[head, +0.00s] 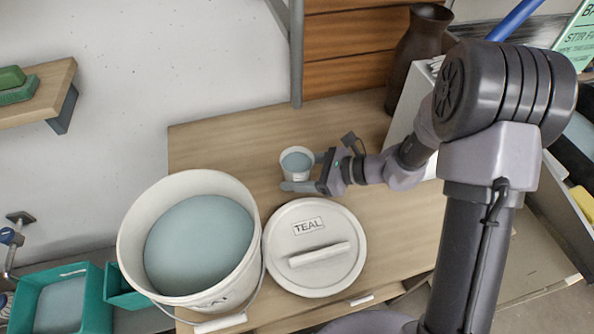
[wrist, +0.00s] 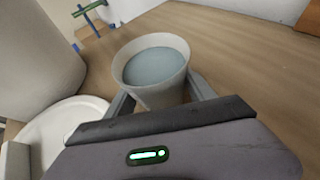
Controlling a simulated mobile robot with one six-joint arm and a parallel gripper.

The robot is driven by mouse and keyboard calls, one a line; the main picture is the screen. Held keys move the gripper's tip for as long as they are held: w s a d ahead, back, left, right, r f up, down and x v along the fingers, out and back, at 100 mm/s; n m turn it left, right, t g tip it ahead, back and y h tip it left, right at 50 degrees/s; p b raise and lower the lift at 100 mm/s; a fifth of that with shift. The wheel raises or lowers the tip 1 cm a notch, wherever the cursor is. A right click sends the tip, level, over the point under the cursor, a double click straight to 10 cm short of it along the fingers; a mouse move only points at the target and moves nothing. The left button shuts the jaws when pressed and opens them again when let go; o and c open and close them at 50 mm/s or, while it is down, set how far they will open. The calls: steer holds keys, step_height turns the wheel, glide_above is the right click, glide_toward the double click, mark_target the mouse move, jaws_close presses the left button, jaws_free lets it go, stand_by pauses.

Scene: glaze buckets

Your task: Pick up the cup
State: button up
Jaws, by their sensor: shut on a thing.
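A small white cup (head: 297,164) filled with grey-blue glaze is at the middle of the wooden table in the head view. It also shows in the wrist view (wrist: 152,82), upright between my fingers. My gripper (head: 300,173) reaches it from the right and is shut on the cup, one finger on each side. The lower part of the cup is partly hidden by my gripper body in the wrist view. I cannot tell whether its base touches the table.
A large white bucket (head: 127,243) of the same glaze stands at front left. Its round lid (head: 315,275), labelled TEAL, lies beside it. A dark vase (head: 415,45) and a white box (head: 408,105) stand at back right. Bare table (head: 225,140) lies left of the cup.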

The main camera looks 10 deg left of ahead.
steer(key=shift+r, duration=0.15)
steer(key=shift+r+p, duration=1.65)
steer(key=shift+r, duration=1.8)
steer(key=s+d, duration=0.2)
steer(key=s, duration=0.2)
steer(key=s+d+p, duration=0.1)
steer(key=s+d, duration=0.1)
steer(key=s, duration=0.2)
steer(key=s+d+p, duration=0.1)
steer(key=s+d, duration=0.1)
steer(key=s, duration=0.3)
steer(key=shift+d, duration=0.2)
steer(key=shift+s+d+r+p, duration=0.2)
steer(key=shift+s+p, duration=0.15)
steer(key=shift+p, duration=0.4)
steer(key=p, duration=0.4)
steer(key=shift+s+d, duration=0.3)
steer(key=shift+s, duration=0.05)
steer(key=p, duration=0.2)
steer(key=s+p, duration=0.1)
steer(key=p, duration=0.1)
steer(key=shift+s+d+f, duration=0.2)
steer(key=shift+s, duration=0.1)
steer(key=shift+s, duration=0.1)
steer(key=shift+d+f, duration=0.1)
